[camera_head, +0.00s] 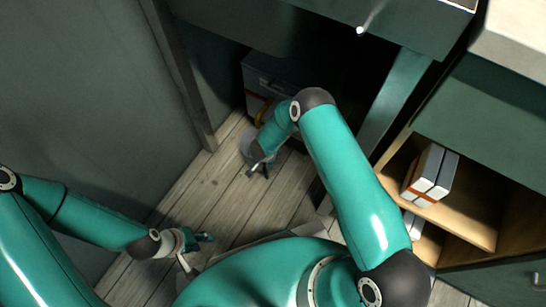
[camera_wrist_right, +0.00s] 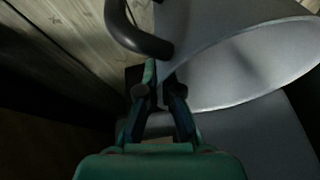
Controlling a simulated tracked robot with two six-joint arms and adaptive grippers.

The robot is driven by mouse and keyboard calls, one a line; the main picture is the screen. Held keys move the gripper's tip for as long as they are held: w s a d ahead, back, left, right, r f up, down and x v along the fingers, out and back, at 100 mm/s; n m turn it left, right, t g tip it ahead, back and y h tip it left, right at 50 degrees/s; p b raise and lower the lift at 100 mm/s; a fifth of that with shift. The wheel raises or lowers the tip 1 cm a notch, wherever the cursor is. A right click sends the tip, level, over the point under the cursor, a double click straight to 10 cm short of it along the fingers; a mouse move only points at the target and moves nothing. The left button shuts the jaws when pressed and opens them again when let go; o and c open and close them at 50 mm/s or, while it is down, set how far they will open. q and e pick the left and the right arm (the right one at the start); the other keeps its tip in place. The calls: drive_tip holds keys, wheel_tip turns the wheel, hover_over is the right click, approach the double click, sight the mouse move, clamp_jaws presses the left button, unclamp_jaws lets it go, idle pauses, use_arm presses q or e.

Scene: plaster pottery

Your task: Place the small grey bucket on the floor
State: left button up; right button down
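The small grey bucket (camera_wrist_right: 245,65) fills the upper right of the right wrist view, its wide mouth and pale inner wall showing. A dark curved piece, perhaps its handle, loops at the upper left of it. My right gripper (camera_wrist_right: 160,78) has its fingertips close together at the bucket's near edge; I cannot tell whether they pinch it. In the head view my right gripper (camera_head: 260,167) is low under the desk, with the bucket mostly hidden by my arm. My left gripper (camera_head: 194,249) is at the lower left, fingers apart and empty, over the plank floor (camera_head: 205,190).
A dark grey box (camera_head: 268,75) stands at the back under the desk (camera_head: 330,20). Wall panels close in the left side. An open wooden shelf (camera_head: 460,215) at the right holds white boxes (camera_head: 431,174). Bare floor lies between my grippers.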

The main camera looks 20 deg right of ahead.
drive_tip(key=shift+w, duration=0.15)
drive_tip(key=shift+f, duration=0.1)
drive_tip(key=c, duration=1.3)
unclamp_jaws()
drive_tip(key=shift+p+v, duration=2.6)
drive_tip(key=shift+v, duration=3.5)
